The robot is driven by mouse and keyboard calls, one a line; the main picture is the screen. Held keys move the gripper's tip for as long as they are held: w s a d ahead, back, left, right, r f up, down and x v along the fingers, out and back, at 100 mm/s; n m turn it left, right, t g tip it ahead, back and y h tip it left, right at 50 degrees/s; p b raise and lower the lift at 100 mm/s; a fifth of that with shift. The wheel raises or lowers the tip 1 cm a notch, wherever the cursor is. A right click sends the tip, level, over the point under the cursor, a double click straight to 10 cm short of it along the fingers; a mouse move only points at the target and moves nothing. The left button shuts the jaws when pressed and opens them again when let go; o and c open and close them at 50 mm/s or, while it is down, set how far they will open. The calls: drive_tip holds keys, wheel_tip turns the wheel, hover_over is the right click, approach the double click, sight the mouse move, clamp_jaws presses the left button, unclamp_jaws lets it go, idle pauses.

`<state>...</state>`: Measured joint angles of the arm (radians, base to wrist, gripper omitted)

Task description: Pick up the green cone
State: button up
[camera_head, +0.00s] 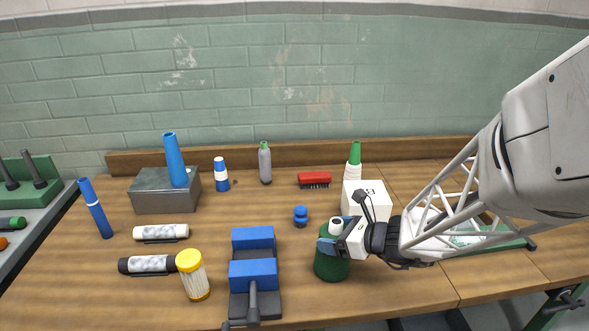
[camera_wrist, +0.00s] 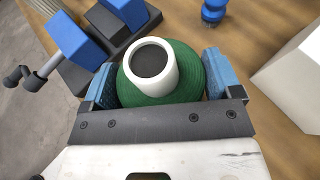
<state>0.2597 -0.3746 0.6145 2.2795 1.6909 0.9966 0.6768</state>
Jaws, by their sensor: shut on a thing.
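The green cone (camera_head: 332,267) is a wide dark green wound body with a white tube at its top, upright near the front middle of the table. It also shows in the wrist view (camera_wrist: 188,80), where the open end of its white tube faces the camera. My gripper (camera_head: 329,246) comes in from the right and is shut on the green cone. In the wrist view, the blue pads of my gripper (camera_wrist: 159,82) press on both sides of its body. I cannot tell whether its base touches the table.
A blue and grey vise (camera_head: 253,272) stands close on the left. A white box (camera_head: 369,197) stands close behind. A small blue knob (camera_head: 300,215), a red brush (camera_head: 314,179) and a white cone with a green tip (camera_head: 353,172) are further back. Bare table (camera_head: 425,286) lies right of the cone.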

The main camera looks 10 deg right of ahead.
drive_tip(key=shift+r, duration=0.2)
drive_tip(key=shift+r, duration=4.85)
drive_tip(key=shift+d, duration=0.1)
